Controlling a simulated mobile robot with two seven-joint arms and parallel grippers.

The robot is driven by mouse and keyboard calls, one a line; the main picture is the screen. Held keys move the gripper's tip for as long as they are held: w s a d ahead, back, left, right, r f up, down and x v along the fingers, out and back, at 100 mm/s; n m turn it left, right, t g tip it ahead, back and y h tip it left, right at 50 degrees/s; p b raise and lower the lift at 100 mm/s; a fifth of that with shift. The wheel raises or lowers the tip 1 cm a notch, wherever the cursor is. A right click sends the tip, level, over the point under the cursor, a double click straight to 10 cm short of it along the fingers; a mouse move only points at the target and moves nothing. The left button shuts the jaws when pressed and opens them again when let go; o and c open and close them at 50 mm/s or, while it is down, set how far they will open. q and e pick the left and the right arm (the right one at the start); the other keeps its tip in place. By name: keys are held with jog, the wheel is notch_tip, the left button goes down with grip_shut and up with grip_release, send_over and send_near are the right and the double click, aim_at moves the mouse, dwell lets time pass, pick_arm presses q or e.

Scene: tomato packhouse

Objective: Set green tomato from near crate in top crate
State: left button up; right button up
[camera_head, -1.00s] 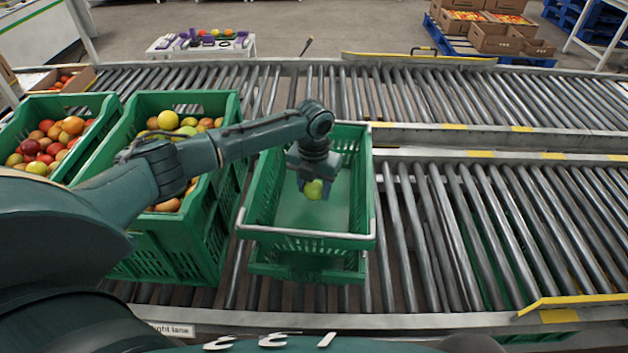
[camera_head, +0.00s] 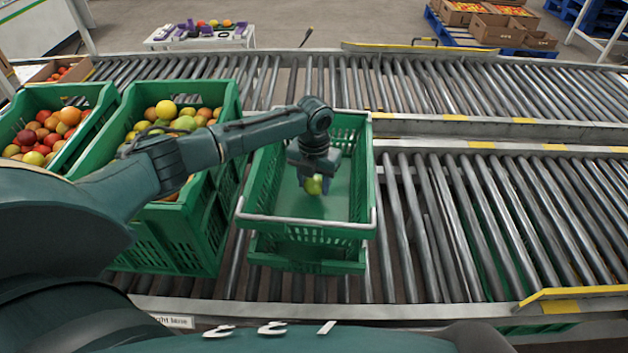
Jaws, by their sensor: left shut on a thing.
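A green tomato (camera_head: 314,185) is held in my left gripper (camera_head: 317,187), which points down over the inside of the top crate. The top crate (camera_head: 308,231) is green with a pale rim bar and stands stacked on another green crate (camera_head: 308,264) on the rollers. Its visible floor is bare. I cannot tell whether the tomato touches that floor. To the left, a green crate (camera_head: 222,112) holds red, orange, yellow and green tomatoes; my left arm covers part of it. My right gripper does not show.
Another full green crate (camera_head: 101,97) stands at the far left. Roller conveyors (camera_head: 470,220) run to the right and are clear there. A yellow-edged guard (camera_head: 575,294) sits at the front right. A white table (camera_head: 200,43) and cardboard boxes (camera_head: 497,32) stand behind.

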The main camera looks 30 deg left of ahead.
pick_arm(q)
jog(key=shift+f, duration=0.3)
jog(key=shift+f, duration=0.3)
jog(key=o, duration=0.8)
jog(key=c, duration=0.3)
